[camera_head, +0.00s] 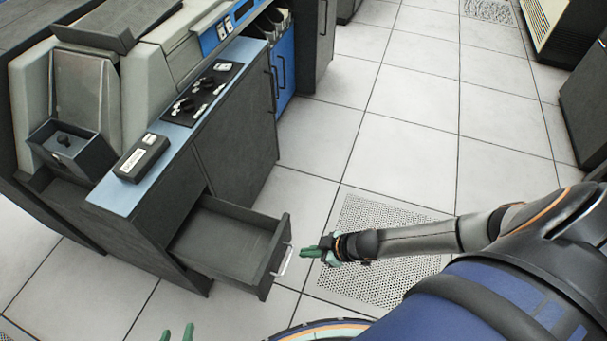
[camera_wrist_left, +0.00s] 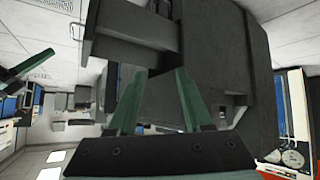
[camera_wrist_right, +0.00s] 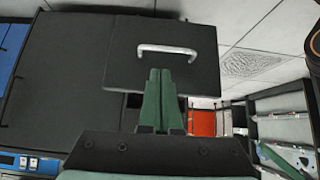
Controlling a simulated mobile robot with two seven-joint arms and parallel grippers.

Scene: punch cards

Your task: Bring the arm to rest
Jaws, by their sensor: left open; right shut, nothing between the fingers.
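My right gripper (camera_head: 322,251) reaches in from the right in the head view, near the open drawer's (camera_head: 223,241) front. Its green fingers are shut and empty in the right wrist view (camera_wrist_right: 161,100). The silver drawer handle (camera_wrist_right: 167,51) shows beyond the fingertips there, apart from them. The handle (camera_head: 282,260) also shows in the head view. My left gripper (camera_head: 178,334) shows only its green fingertips at the bottom edge of the head view. It is open and empty in the left wrist view (camera_wrist_left: 158,95), with the dark cabinet beyond.
The drawer sticks out of the dark machine cabinet (camera_head: 236,135) over the floor. A black box (camera_head: 141,157) with a white label lies on its blue top, beside a dark hopper (camera_head: 68,147). White floor tiles and a perforated tile (camera_head: 385,225) lie to the right.

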